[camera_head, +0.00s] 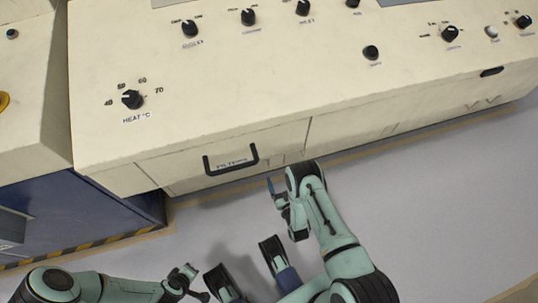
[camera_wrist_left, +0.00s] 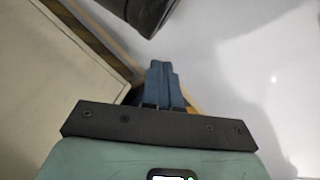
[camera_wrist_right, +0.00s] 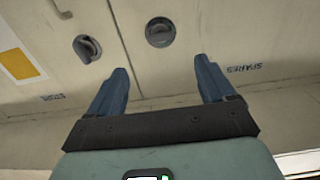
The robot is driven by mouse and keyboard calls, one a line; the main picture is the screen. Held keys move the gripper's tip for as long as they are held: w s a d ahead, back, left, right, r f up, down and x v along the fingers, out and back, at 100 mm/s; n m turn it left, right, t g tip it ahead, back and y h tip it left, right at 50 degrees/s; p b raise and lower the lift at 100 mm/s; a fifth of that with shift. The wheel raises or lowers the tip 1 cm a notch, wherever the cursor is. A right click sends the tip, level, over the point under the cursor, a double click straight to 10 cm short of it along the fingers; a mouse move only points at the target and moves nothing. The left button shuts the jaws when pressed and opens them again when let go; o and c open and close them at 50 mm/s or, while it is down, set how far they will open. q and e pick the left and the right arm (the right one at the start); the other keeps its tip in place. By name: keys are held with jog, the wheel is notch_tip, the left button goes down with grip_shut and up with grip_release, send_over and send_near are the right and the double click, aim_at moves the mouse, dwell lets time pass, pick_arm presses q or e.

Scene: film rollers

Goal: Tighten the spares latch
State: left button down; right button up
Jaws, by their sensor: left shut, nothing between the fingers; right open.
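In the right wrist view, a round dark latch (camera_wrist_right: 160,32) sits on the panel that carries the upside-down word SPARES (camera_wrist_right: 243,69). My right gripper (camera_wrist_right: 160,72) is open and empty, its blue fingers reaching towards the cabinet front with this latch beyond and between them. In the head view the right gripper (camera_head: 272,188) is low by the cabinet front; I cannot make out the latch there. My left gripper (camera_wrist_left: 163,82) is shut and empty, over the floor. It also shows in the head view (camera_head: 192,272), at the lower left.
A second dark latch (camera_wrist_right: 88,48) is left of a panel seam, above another label. A yellow label (camera_wrist_right: 18,62) is farther left. In the head view, a drawer handle (camera_head: 231,160) sticks out from the cream console (camera_head: 230,90). A blue cabinet (camera_head: 80,215) stands left. Grey floor is clear at right.

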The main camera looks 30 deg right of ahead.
pick_arm(q)
jog(key=s+a+f+g+b, duration=0.1)
jog(key=s+f+g+b, duration=0.1)
jog(key=s+f, duration=0.4)
jog(key=shift+s+f+g+b, duration=0.3)
jog(key=shift+s+g+b, duration=0.1)
jog(key=shift+s+b, duration=0.45)
pick_arm(e)
jog(key=x, duration=1.3)
jog(key=shift+r, duration=0.25)
jog(key=shift+w, duration=0.1)
jog(key=shift+c, duration=0.3)
jog(key=c, duration=1)
